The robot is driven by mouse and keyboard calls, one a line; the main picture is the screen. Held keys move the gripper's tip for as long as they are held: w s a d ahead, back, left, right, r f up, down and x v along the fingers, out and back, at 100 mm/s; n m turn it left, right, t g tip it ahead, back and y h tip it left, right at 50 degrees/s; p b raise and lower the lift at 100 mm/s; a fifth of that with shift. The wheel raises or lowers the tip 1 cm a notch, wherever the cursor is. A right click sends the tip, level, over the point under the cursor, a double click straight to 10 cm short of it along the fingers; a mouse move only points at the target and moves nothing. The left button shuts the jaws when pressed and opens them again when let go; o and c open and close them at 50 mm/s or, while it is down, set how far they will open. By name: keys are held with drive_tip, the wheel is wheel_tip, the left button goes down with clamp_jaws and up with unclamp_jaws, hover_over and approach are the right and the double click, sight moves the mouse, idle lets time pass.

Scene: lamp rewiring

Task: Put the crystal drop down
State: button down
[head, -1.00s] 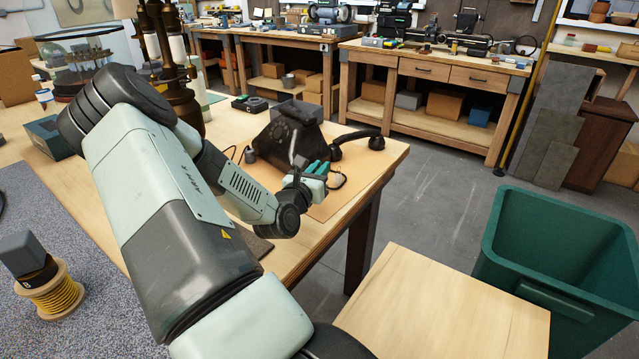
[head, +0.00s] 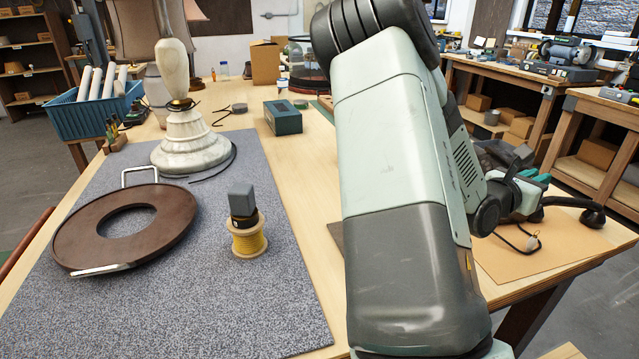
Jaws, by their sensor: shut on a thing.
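My gripper (head: 535,180) is at the right in the head view, low over the tan mat at the right end of the bench. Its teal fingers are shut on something. I cannot make out the crystal drop itself; the fingers and my arm hide what is between them. A small pale piece with a dark cord (head: 533,243) lies on the tan mat (head: 575,250), just below and in front of the gripper.
The grey mat (head: 275,310) on the left holds a brown ring (head: 75,235), a yellow wire spool (head: 250,240) and a pale lamp base (head: 195,150). A dark green box (head: 283,117) stands behind. My arm blocks the middle.

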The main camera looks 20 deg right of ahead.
drive_tip(key=w+a+n+t+y, duration=0.1)
drive_tip(key=w+a+n+t, duration=0.15)
drive_tip(key=w+a, duration=0.55)
drive_tip(key=w+a+n+t+y, duration=0.2)
drive_tip(key=w+a+t, duration=0.15)
drive_tip(key=a, duration=0.85)
drive_tip(key=w+a+n+t+y, duration=0.1)
drive_tip(key=w+a+n+t, duration=0.15)
drive_tip(key=w+a, duration=0.55)
drive_tip(key=s+a+n+t+y, duration=0.3)
drive_tip(key=a+y, duration=0.2)
drive_tip(key=a, duration=1.2)
drive_tip(key=s+a+n+t+y, duration=0.3)
drive_tip(key=s+a+y, duration=0.1)
drive_tip(key=a, duration=1.4)
drive_tip(key=shift+m+g+h, duration=0.3)
drive_tip(key=shift+m+g, duration=0.05)
drive_tip(key=shift+m, duration=0.35)
drive_tip(key=f, duration=1.5)
drive_tip(key=shift+d+f, duration=0.15)
drive_tip(key=shift+d, duration=0.05)
drive_tip(key=shift+w+f, duration=0.1)
drive_tip(key=shift+f, duration=0.05)
drive_tip(key=c, duration=1.1)
unclamp_jaws()
